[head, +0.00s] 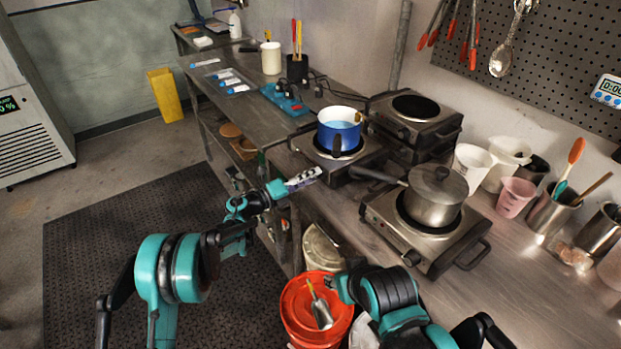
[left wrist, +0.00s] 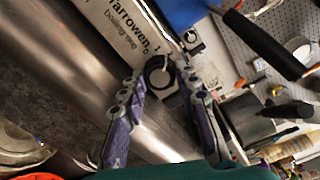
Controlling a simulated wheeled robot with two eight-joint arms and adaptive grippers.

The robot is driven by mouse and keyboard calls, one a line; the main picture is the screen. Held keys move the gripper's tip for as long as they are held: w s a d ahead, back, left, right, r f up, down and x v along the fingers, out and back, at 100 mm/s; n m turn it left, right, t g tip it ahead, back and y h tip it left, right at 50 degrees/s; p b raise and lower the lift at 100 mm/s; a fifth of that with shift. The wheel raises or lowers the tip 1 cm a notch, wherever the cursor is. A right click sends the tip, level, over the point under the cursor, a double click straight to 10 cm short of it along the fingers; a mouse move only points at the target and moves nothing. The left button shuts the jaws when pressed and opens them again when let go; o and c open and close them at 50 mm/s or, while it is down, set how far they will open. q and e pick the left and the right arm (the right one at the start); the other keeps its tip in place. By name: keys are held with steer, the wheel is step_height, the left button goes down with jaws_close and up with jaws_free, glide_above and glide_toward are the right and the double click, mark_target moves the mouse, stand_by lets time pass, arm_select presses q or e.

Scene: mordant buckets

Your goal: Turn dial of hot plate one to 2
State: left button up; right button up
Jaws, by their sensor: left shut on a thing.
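Hot plate one (head: 362,167), a low steel unit, stands on the bench with a blue pot (head: 340,138) on its ring. Its front panel (left wrist: 118,22), lettered "boiling ring" with a 1, fills the upper part of the left wrist view. My left gripper (head: 316,174) is at the panel's front. In the left wrist view, its purple-grey fingers (left wrist: 160,76) are shut on the round dark dial (left wrist: 158,69), one at each side. The dial's setting cannot be read, and the gripper hides the dial in the head view. My right arm is low in front; its fingers do not show.
A second hot plate (head: 456,243) with a lidded steel pot (head: 435,198) stands to the right, its pan handle reaching left near my left gripper. Stacked hot plates (head: 428,126) stand behind. An orange bucket (head: 296,312) with a scoop sits below the bench.

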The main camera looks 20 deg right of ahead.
arm_select(q)
steer(key=shift+m, duration=1.5)
steer(key=o, duration=1.2)
steer(key=shift+c, duration=0.2)
steer(key=v, duration=1.2)
